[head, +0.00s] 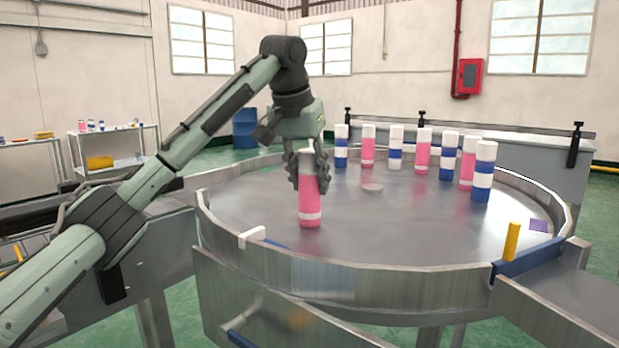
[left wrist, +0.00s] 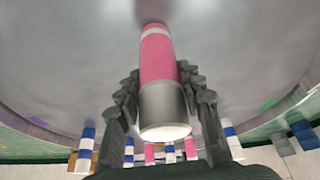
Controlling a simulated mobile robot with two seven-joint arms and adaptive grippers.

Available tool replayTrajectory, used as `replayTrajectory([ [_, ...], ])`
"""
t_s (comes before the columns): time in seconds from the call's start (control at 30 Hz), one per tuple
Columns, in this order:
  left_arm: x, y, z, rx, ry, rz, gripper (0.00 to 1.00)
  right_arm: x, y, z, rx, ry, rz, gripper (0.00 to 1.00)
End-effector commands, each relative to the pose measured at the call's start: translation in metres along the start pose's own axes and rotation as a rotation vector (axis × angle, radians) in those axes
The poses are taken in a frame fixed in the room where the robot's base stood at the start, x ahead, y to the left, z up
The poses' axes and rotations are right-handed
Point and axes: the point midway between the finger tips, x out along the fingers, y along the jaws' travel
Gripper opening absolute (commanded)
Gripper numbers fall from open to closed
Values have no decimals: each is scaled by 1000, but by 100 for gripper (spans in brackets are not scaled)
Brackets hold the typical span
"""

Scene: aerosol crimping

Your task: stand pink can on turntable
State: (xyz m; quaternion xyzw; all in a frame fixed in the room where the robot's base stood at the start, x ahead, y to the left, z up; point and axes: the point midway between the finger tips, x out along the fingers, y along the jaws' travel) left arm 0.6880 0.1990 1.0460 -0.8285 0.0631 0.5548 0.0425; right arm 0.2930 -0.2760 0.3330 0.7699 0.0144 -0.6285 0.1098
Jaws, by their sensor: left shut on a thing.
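The pink can (head: 310,204) has a white band near its bottom and is upright over the near left part of the round metal turntable (head: 400,235). My left gripper (head: 308,170) comes from above and its fingers close around the can's upper part. In the left wrist view the fingers lie on both sides of the can (left wrist: 158,65), around its grey and white top end. The can's base appears to meet the turntable surface, but I cannot tell whether it bears on it. My right gripper is not in view.
Several pink-and-white and blue-and-white cans (head: 447,158) stand along the turntable's far side. A raised metal rim (head: 380,282) runs round the turntable, with a yellow post (head: 512,241) at the right. The near middle surface is clear.

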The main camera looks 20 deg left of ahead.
Motion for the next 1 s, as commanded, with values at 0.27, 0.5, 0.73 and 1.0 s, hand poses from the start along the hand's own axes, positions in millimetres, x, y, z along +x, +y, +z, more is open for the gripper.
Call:
replayTrajectory([
  [0.27, 1, 0, 0, 0, 2, 1, 0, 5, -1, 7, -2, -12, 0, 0],
  [0.5, 3, 0, 1, 0, 2, 0, 56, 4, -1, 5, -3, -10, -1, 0],
  [0.73, 3, 0, 1, 0, 1, 0, 58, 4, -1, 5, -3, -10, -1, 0],
  [1.0, -17, 1, -1, 1, 5, 1, 58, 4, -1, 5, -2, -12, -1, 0],
])
